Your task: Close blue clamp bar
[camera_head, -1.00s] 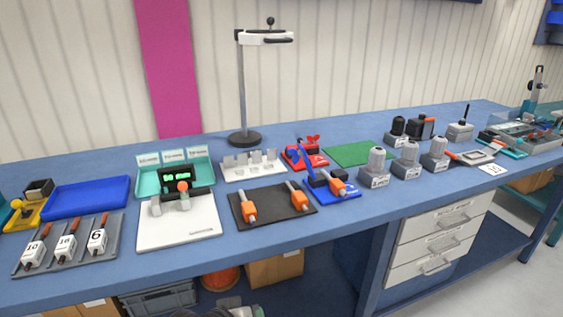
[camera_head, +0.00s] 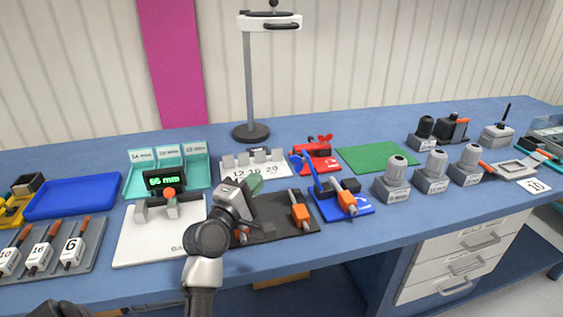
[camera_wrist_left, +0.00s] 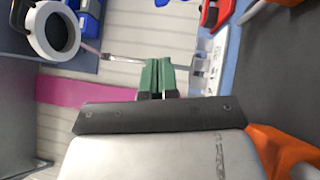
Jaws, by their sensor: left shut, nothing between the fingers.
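The blue clamp (camera_head: 343,207) stands on the bench right of the black board, with an orange-handled part on it. Its blue bar (camera_head: 309,170) is raised and leans up to the left, apart from the base. My left gripper (camera_head: 256,184) is over the back of the black board, left of the clamp and apart from it. Its green fingers (camera_wrist_left: 158,76) are shut and empty in the left wrist view. The blue clamp cannot be made out in that view. My right gripper is not in view.
A red clamp (camera_head: 316,159) stands close behind the blue one. The black board (camera_head: 275,229) holds orange-handled parts, partly hidden by my left arm. Grey-capped blocks (camera_head: 392,184) stand to the right. A tall lamp-like stand (camera_head: 250,90) is behind.

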